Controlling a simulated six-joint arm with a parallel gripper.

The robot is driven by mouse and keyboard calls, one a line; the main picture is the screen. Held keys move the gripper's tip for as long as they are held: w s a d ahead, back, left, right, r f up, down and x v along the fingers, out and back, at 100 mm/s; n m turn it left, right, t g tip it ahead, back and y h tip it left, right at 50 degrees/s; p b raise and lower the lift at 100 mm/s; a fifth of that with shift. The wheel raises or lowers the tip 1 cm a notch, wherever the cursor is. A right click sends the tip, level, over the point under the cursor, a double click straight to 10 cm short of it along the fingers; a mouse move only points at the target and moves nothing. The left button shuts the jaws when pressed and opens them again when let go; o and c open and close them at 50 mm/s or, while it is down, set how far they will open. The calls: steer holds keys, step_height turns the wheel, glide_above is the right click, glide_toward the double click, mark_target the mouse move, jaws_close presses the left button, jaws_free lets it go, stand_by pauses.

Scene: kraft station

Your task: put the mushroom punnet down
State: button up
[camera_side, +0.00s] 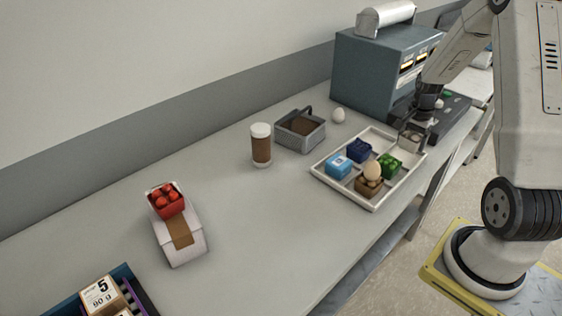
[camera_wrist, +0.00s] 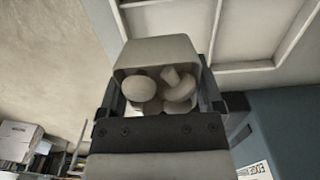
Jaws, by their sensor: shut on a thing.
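My gripper (camera_side: 412,130) is shut on the mushroom punnet (camera_side: 409,143), a small grey-beige box, at the far right corner of the white divided tray (camera_side: 331,181). In the wrist view the punnet (camera_wrist: 155,52) sits between the two dark fingers, with several pale mushrooms (camera_wrist: 140,89) in its open side. In the side view the fingers partly cover the punnet. I cannot tell whether its base touches the tray. The tray also holds a light blue box (camera_side: 339,166), a dark blue box (camera_side: 358,150), a green box (camera_side: 390,166) and a brown box (camera_side: 368,186) with an egg-shaped thing on top.
A blue-grey machine (camera_side: 375,72) and a dark board (camera_side: 455,108) stand behind my gripper. The middle bench front is clear.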

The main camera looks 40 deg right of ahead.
mark_target(402, 157)
steer(key=shift+w+d+f, duration=0.4)
steer(key=shift+w+f, duration=0.1)
steer(key=shift+f, duration=0.25)
steer(key=shift+w+d+f, duration=0.15)
steer(key=shift+f, duration=1.65)
steer(key=shift+f, duration=0.15)
steer(key=o, duration=1)
step_height(402, 157, up, 12)
steer(key=shift+r, duration=0.15)
